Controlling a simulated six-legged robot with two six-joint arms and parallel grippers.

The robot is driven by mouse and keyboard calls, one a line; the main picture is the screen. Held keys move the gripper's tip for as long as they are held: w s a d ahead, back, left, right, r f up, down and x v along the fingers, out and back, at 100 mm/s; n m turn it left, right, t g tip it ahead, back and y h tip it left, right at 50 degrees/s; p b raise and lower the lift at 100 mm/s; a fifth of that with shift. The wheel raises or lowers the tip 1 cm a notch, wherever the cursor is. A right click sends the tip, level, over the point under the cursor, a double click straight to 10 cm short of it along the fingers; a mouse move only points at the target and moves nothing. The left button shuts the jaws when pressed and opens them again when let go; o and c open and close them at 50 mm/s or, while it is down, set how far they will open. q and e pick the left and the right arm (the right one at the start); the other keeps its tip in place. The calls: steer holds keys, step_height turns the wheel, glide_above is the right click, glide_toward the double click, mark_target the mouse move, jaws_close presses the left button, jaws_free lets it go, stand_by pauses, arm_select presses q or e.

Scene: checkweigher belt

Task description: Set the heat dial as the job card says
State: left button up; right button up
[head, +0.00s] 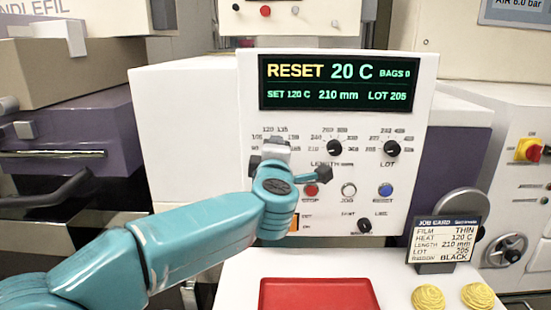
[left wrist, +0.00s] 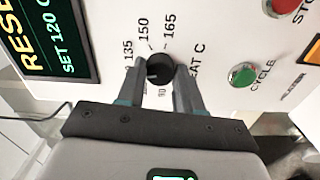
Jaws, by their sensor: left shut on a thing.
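The black heat dial (left wrist: 159,68) shows in the left wrist view with 135, 150 and 165 readable around it. My left gripper (left wrist: 160,75) is shut on it, one finger on each side. In the head view my left gripper (head: 268,158) covers the dial; its pointer cannot be made out. The job card (head: 446,240) stands at the lower right and reads heat 120 C, length 210 mm, lot 205. The display (head: 325,82) shows RESET, 20 C, and SET 120 C, 210 mm, LOT 205. My right gripper is not in view.
The length dial (head: 334,147) and lot dial (head: 392,148) sit right of the heat dial. A red stop button (head: 311,191) and blue reset button (head: 385,191) are below. A red tray (head: 319,295) and yellow coils (head: 428,298) lie in front. A green cycle button (left wrist: 242,75) is near the gripper.

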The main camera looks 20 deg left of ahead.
arm_select(q)
steer(key=shift+n, duration=0.6)
steer(key=shift+b, duration=0.3)
steer(key=o, duration=1)
steer(key=shift+s, duration=0.1)
steer(key=shift+o, duration=0.2)
steer(key=b+v, duration=0.2)
steer(key=v, duration=1.4)
steer(key=shift+s, duration=0.15)
